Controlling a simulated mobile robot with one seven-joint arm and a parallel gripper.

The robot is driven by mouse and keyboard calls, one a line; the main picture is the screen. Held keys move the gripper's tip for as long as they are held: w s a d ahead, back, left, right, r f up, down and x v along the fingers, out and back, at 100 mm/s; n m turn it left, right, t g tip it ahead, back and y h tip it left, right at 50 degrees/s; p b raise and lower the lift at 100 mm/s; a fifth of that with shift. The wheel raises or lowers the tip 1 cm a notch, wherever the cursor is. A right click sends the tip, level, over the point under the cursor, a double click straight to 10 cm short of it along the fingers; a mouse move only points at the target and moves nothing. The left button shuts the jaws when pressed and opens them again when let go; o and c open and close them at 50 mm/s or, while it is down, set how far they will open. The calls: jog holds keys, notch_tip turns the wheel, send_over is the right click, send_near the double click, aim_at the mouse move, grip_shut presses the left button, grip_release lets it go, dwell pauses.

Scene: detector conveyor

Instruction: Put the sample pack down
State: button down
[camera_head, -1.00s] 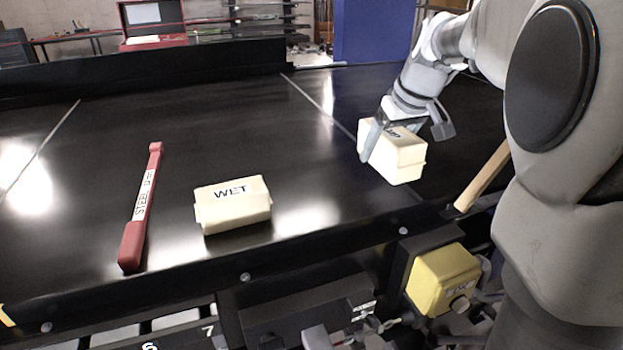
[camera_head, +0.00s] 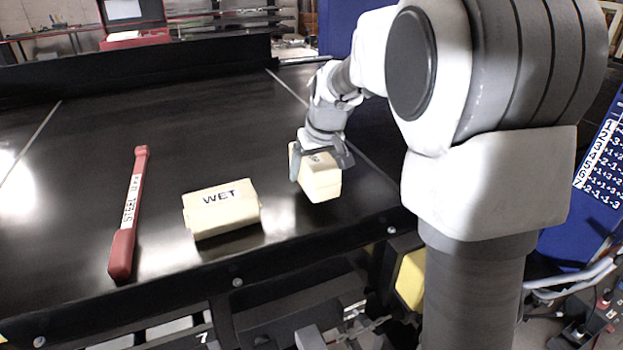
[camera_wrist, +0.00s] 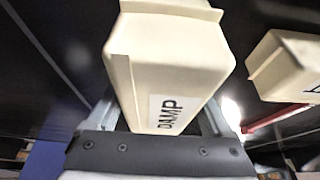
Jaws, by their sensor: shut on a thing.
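My gripper (camera_head: 319,168) is shut on a cream sample pack (camera_head: 321,186), with a finger on either side of it. In the wrist view the held pack (camera_wrist: 170,65) carries a label reading DAMP. It hangs slightly tilted over or at the black conveyor belt (camera_head: 215,130); I cannot tell whether its underside touches. A second cream pack (camera_head: 222,212), marked WET, lies on the belt to its left, with a clear gap between them. It also shows in part at the right of the wrist view (camera_wrist: 284,68).
The belt's front edge (camera_head: 290,268) runs close below both packs. A yellow object (camera_head: 411,278) is below the edge, partly hidden by my arm. The belt behind the packs is clear.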

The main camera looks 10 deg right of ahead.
jog(key=shift+f, duration=1.8)
jog(key=shift+f, duration=0.2)
grip_release()
jog(key=shift+r, duration=0.1)
